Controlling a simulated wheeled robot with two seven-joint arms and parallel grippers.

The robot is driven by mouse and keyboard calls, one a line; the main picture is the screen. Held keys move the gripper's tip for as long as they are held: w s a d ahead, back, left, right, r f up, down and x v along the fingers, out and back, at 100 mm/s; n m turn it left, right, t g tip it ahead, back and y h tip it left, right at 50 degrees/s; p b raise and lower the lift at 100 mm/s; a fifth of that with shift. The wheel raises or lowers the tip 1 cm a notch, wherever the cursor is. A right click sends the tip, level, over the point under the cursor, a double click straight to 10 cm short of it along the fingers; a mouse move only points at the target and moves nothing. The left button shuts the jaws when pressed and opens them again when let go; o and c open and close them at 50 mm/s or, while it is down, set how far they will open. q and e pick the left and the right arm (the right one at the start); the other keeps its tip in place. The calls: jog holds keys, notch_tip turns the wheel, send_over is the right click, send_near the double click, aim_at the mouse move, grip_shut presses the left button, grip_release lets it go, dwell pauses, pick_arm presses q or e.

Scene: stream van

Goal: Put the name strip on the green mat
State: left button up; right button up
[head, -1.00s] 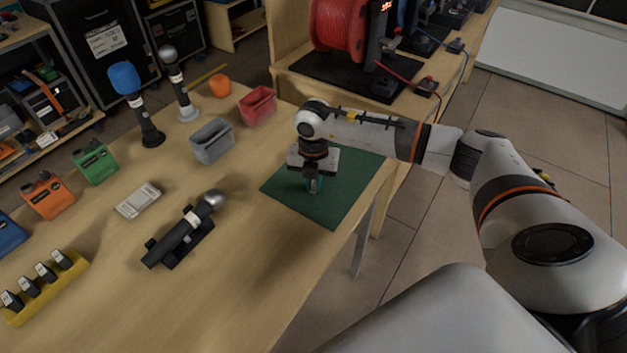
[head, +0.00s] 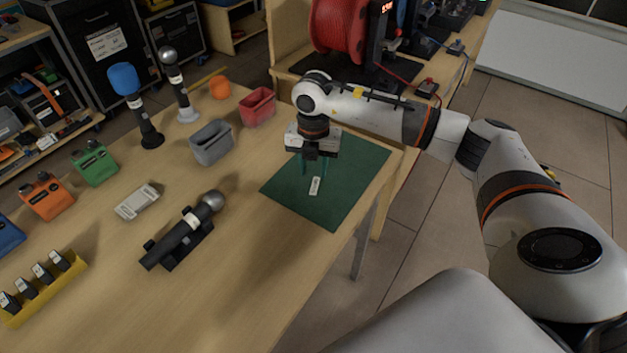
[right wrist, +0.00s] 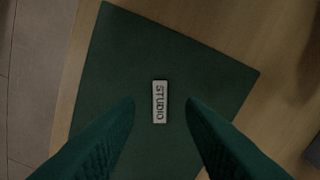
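The name strip (head: 315,187) is a small pale strip lying flat on the green mat (head: 336,208). In the right wrist view the strip (right wrist: 160,102) reads "STUDIO" and lies wholly inside the mat (right wrist: 130,60), apart from its edges. My right gripper (head: 318,172) is above the mat, just behind the strip in the head view. Its two green fingers are spread, with a clear gap on both sides of the strip in the right wrist view (right wrist: 160,115). It holds nothing. My left gripper is not in view.
A red bin (head: 258,107) and a grey bin (head: 211,143) stand left of the mat. A microphone (head: 185,231) lies in a black holder on the table. Two upright microphones, a white box (head: 137,202) and several coloured packs stand farther left. The mat lies near the table's right edge.

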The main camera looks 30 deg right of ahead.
notch_tip(320, 180, up, 6)
jog(key=shift+s, duration=0.1)
dwell(0.7)
